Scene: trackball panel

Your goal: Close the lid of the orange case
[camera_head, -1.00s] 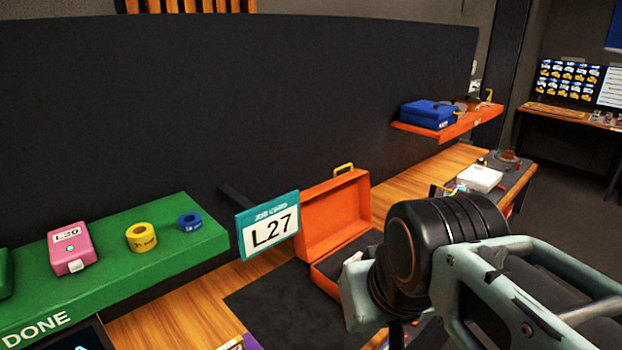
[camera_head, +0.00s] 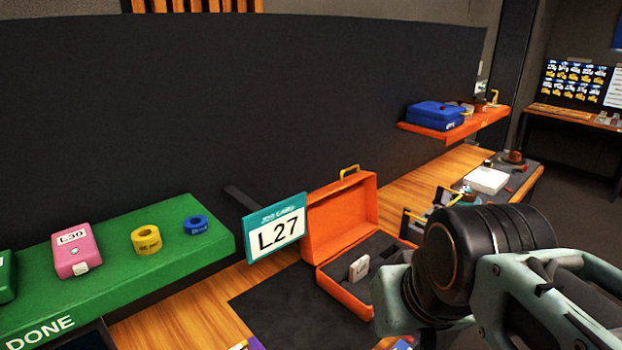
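My arm covers the right front part of the case. My gripper's fingertips are not clearly visible; only my dark wrist and pale arm links show in front of the case.
An L27 sign (camera_head: 277,234) stands left of the lid. A green shelf (camera_head: 130,245) at left holds a pink box and tape rolls. An orange shelf (camera_head: 470,122) at the back right holds a blue case (camera_head: 435,115). The dark mat (camera_head: 290,305) is mostly clear at front left.

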